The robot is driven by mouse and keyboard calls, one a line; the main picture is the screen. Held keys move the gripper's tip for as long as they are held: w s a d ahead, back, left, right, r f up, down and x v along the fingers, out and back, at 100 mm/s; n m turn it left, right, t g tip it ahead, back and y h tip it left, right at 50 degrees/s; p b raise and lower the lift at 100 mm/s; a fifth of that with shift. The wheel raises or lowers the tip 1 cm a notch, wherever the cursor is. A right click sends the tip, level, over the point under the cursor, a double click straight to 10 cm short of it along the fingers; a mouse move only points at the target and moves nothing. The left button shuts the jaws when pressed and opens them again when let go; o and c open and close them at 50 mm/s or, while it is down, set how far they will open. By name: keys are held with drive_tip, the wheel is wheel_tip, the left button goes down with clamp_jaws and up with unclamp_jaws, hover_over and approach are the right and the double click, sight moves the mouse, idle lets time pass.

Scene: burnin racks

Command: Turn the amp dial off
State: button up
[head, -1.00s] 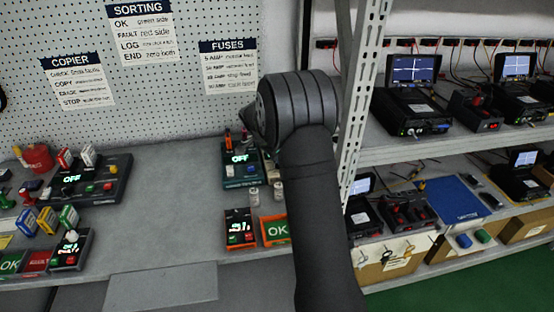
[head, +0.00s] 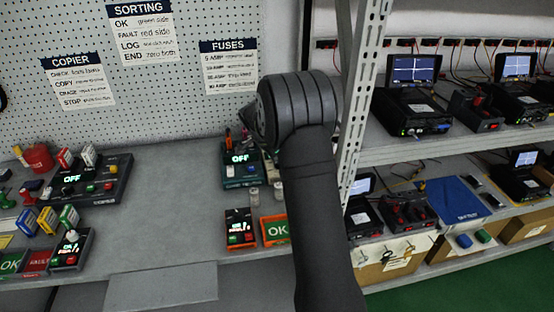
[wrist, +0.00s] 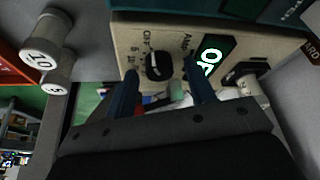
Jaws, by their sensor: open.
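The amp dial (wrist: 159,66) is a round black knob on a cream panel in the wrist view, with small markings around it that include OFF and numbers. I cannot read which mark it points at. My gripper (wrist: 161,76) is open, its two blue fingers one on each side of the dial in the picture. I cannot tell whether they touch it. A green-lit display (wrist: 209,55), partly cut by the right finger, sits right of the dial. In the head view, a dark teal unit (head: 240,181) shows OFF; my arm hides my gripper there.
Two pale cylinders, one marked 10 (wrist: 38,57), stand left of the panel in the wrist view. In the head view, a small black box (head: 239,230) and an orange OK tray (head: 275,231) lie near the bench front. A metal shelf post (head: 362,100) stands right of my arm.

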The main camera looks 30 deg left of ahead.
drive_tip(key=v, duration=1.7)
drive_tip(key=shift+s+r, duration=0.2)
drive_tip(key=shift+f, duration=0.1)
drive_tip(key=x, duration=1.7)
drive_tip(key=shift+w+f, duration=0.1)
drive_tip(key=shift+w, duration=0.1)
drive_tip(key=shift+f, duration=0.15)
drive_tip(key=shift+d+r+n+y, duration=0.1)
drive_tip(key=shift+r+n+y, duration=0.15)
drive_tip(key=shift+n, duration=0.55)
drive_tip(key=n+y, duration=0.1)
drive_tip(key=n, duration=0.2)
drive_tip(key=n+y, duration=0.1)
drive_tip(key=n, duration=0.2)
drive_tip(key=shift+d+y, duration=0.15)
drive_tip(key=shift+y, duration=0.1)
drive_tip(key=shift+d+n+g+y, duration=0.15)
drive_tip(key=shift+n+y, duration=0.25)
drive_tip(key=shift+n, duration=0.8)
drive_tip(key=shift+a+n+g+y, duration=0.15)
drive_tip(key=shift+n+y, duration=0.25)
drive_tip(key=shift+n, duration=0.8)
drive_tip(key=shift+w+d+f+n+g+y, duration=0.1)
drive_tip(key=shift+n+g+y, duration=0.2)
drive_tip(key=shift+n, duration=0.75)
drive_tip(key=shift+d+n+g+y, duration=0.1)
drive_tip(key=shift+n+g+y, duration=0.15)
drive_tip(key=shift+n, duration=0.8)
